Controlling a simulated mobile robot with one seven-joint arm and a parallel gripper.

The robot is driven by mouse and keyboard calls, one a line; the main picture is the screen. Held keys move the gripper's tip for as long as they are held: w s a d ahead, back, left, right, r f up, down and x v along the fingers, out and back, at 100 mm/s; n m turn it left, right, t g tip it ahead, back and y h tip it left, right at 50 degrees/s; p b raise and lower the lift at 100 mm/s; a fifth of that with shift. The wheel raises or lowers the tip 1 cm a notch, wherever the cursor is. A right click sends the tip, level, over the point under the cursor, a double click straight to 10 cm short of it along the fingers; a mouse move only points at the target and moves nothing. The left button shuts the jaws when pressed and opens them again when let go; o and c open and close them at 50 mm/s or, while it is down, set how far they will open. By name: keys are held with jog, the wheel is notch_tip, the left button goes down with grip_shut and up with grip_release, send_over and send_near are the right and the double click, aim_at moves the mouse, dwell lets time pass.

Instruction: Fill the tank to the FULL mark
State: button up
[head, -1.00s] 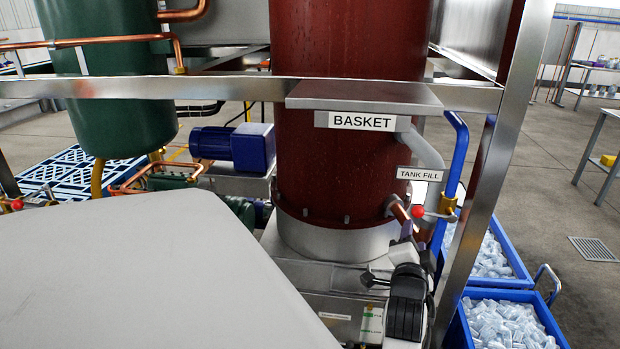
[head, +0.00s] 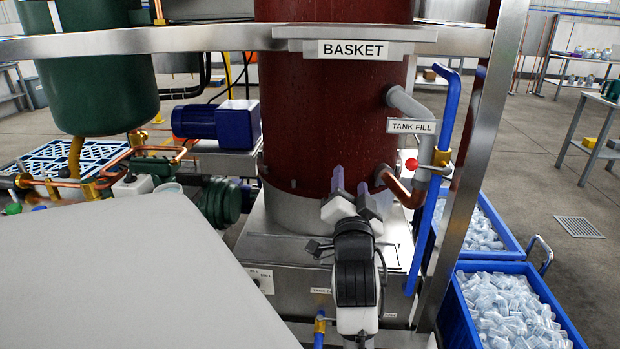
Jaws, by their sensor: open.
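The TANK FILL label (head: 411,126) hangs beside the dark red cylinder (head: 325,110). Below it is a valve with a red knob (head: 411,164) and a brass body (head: 440,158), joined to blue and copper pipes. My gripper (head: 351,183) is open and empty, pointing up in front of the cylinder's lower part, left of and below the red knob. It appears apart from the valve. A steel box (head: 285,262) under the cylinder carries small labels (head: 258,277) too small to read surely. No FULL mark or water level can be made out.
A steel frame with a BASKET label (head: 352,50) crosses above, and its slanted post (head: 462,170) stands right of the valve. A grey panel (head: 130,280) fills the lower left. A brass valve (head: 320,322) sits low in front.

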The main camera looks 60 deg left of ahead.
jog(key=s+a+n+g+y+b, duration=0.1)
jog(key=s+a+n+y+b, duration=0.1)
jog(key=s+b, duration=0.4)
jog(key=shift+s+r+n+g+y, duration=0.4)
jog(key=shift+s+n+y, duration=0.3)
jog(key=shift+s+n, duration=0.5)
